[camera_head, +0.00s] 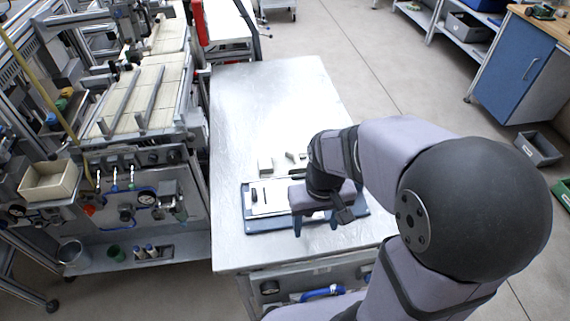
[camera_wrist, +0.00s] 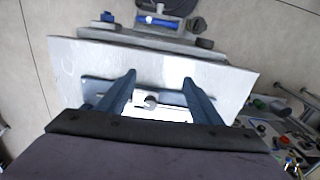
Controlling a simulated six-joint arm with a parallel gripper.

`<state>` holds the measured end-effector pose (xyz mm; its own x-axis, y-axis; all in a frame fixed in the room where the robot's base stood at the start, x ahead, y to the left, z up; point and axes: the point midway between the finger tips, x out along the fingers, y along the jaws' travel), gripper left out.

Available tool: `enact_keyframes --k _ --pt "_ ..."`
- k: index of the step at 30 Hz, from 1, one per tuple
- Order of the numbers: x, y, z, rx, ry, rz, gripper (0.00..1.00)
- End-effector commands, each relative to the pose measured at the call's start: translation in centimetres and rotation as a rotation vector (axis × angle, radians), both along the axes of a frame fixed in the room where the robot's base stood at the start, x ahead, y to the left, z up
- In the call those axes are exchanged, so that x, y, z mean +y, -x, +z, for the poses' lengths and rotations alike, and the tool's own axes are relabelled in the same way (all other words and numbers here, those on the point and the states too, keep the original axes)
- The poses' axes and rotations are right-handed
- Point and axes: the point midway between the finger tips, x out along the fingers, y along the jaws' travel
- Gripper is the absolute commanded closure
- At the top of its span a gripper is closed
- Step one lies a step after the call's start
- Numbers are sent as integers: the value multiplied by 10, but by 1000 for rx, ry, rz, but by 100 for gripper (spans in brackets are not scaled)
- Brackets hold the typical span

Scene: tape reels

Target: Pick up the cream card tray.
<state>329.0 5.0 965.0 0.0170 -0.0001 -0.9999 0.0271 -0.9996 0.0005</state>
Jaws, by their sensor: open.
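A flat white to cream piece with a small dark mark (camera_head: 268,198) lies on a blue board (camera_head: 262,225) on the metal table. I cannot tell for sure whether this piece is the cream card tray. My gripper (camera_head: 315,222) is open above the front part of the blue board, and my wrist hides the board's right part. In the wrist view my two blue fingers (camera_wrist: 159,78) stand apart with nothing held. A small white block with a grey round end (camera_wrist: 150,101) shows between them, over a bright white surface partly hidden by the gripper.
Small pale blocks (camera_head: 265,165) lie just behind the blue board. The metal table (camera_head: 270,100) is clear at the back and left. A cream box (camera_head: 48,183) sits on the machine bench at the left. The table's front edge is close to the board.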

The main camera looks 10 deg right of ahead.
Motion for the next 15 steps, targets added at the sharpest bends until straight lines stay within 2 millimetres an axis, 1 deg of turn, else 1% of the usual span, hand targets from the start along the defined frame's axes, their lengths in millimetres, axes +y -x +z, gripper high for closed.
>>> enact_keyframes --k 1,2,3,5,6,8,9,11,12,15 --pt "3 -20 1 -4 -1 10 40" --pt "5 -31 3 -7 -1 16 40" --pt "7 -48 4 -14 -1 25 40" --pt "12 -73 6 -21 -2 39 40" --pt "16 -90 6 -27 -2 48 40" --pt "21 -115 6 -34 -3 61 40" --pt "25 -131 6 -39 -4 71 40" --pt "32 -154 4 -48 -5 85 40" --pt "36 -169 3 -54 -6 94 40" --pt "48 -203 -3 -67 -7 118 40"
